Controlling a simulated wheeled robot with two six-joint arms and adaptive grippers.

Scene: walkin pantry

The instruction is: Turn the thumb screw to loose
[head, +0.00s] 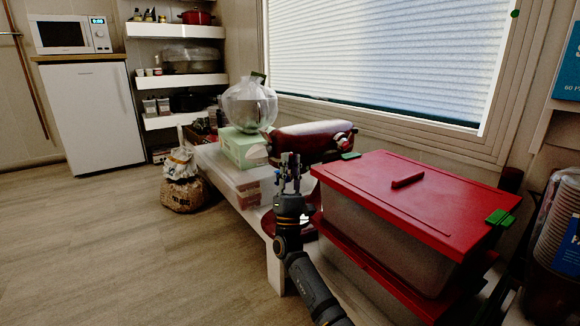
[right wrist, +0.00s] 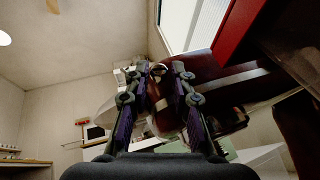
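A dark red stand mixer (head: 305,137) stands on the white bench between a green box and a red-lidded bin. My right gripper (head: 290,160) is upright in front of the mixer and hides part of it. In the right wrist view the mixer's dark red body (right wrist: 205,97) fills the space behind the fingers. My right gripper's fingers (right wrist: 160,68) are apart there. A small round knob-like part (right wrist: 158,71), which may be the thumb screw, shows in the gap between them. I cannot tell whether either finger touches it. My left gripper is not in view.
A clear bin with a red lid (head: 400,198) stands close to the right of my arm. A green box (head: 243,147) with a bagged round item (head: 249,104) sits left of the mixer. The floor (head: 130,250) at left is clear.

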